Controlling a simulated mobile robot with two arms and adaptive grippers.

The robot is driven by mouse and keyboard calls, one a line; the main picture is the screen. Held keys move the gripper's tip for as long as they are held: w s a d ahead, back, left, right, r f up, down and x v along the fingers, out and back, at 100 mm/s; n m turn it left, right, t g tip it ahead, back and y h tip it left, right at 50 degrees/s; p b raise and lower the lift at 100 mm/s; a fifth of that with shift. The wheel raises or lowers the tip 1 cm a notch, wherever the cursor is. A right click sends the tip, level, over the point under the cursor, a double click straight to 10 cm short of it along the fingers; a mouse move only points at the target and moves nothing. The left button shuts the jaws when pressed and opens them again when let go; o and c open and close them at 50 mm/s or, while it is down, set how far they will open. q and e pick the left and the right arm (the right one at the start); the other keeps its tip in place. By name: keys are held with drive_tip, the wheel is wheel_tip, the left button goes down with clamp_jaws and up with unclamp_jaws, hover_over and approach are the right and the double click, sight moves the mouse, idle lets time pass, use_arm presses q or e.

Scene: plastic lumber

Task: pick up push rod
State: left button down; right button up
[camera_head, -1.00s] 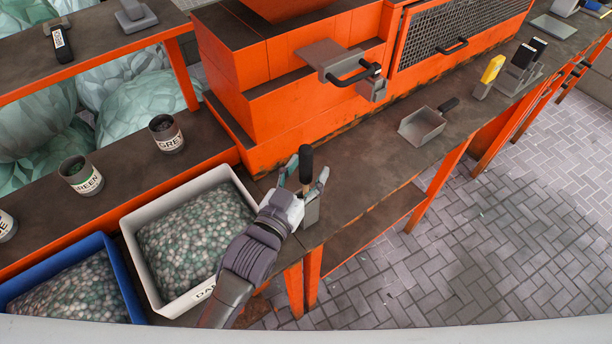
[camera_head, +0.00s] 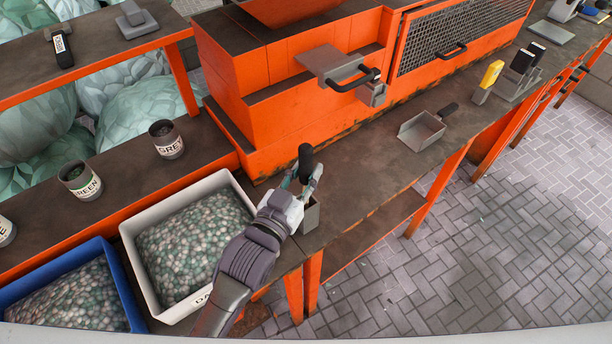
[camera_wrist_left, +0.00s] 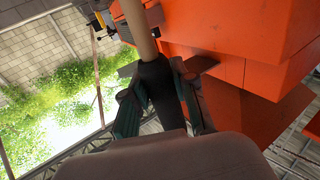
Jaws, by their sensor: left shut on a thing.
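The push rod's black handle (camera_head: 305,158) stands up from a small grey holder (camera_head: 310,218) at the front edge of the bench. My left gripper (camera_head: 303,183) is shut on the push rod just below the handle's top. In the left wrist view, the dark handle (camera_wrist_left: 157,82) sits between the teal fingers, with a pale shaft (camera_wrist_left: 138,32) running on from it toward the top. The rod's lower end is hidden by my gripper and the holder in the head view. My right gripper is not in view.
A white bin (camera_head: 150,288) and a blue bin (camera_head: 123,283) of pellets stand left of my left arm. An orange machine (camera_head: 285,120) stands behind. A grey scoop (camera_head: 421,131) lies to the right. The bench (camera_head: 365,180) between is clear.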

use_arm(q)
wheel_tip(320, 180, up, 16)
drive_tip(key=shift+r+b, duration=0.1)
drive_tip(key=shift+b, duration=0.25)
drive_tip(key=shift+r+p, duration=0.45)
drive_tip(key=shift+r, duration=0.1)
wheel_tip(320, 180, up, 12)
drive_tip(key=p, duration=1.1)
drive_tip(key=shift+f, duration=0.2)
idle(0.7)
